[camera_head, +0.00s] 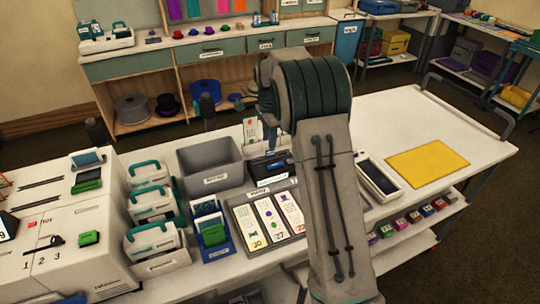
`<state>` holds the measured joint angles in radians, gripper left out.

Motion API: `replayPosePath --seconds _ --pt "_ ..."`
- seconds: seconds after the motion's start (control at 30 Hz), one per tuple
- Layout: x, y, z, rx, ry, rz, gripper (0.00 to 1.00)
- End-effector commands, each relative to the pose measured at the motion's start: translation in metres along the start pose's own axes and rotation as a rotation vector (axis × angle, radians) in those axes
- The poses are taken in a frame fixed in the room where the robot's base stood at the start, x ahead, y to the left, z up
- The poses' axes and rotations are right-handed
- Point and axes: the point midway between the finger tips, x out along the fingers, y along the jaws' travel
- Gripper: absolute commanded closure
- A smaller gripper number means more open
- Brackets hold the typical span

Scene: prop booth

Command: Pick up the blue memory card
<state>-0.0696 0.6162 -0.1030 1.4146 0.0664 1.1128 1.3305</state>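I cannot pick out the blue memory card for certain. A blue holder (216,250) stands on the near bench with pale cards and a green piece (213,235) in it. A teal-blue flat piece (87,158) lies in a small frame on top of the white machine (105,265) at left. A bit of blue shows at the bottom left edge, cut off by the picture. My arm rises through the middle of the view and bends at its dark banded joint. I cannot make out my gripper or its fingers.
White-and-teal cases (152,205) stand right of the machine. A grey bin (212,168), a tray of numbered cards (302,227) and a long white tray (380,180) are on the bench. A yellow mat (428,163) lies at right, with bare tabletop around it. Shelves stand behind.

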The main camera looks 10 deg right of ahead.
Motion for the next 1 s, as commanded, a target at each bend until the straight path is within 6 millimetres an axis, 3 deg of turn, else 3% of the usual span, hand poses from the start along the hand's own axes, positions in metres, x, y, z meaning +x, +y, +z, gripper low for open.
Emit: replayPosePath --seconds 0.23,0.57,0.67,0.7,1.0 --pt "0.037 0.002 -0.002 0.001 -0.001 0.005 0.69" --pt "0.045 0.001 -0.002 0.000 0.000 0.001 0.69" --pt "0.045 0.001 -0.002 0.000 0.000 0.001 0.97" --pt "0.045 0.001 -0.002 0.000 0.000 0.001 1.00" --pt "0.045 0.001 -0.002 0.000 0.000 0.001 1.00"
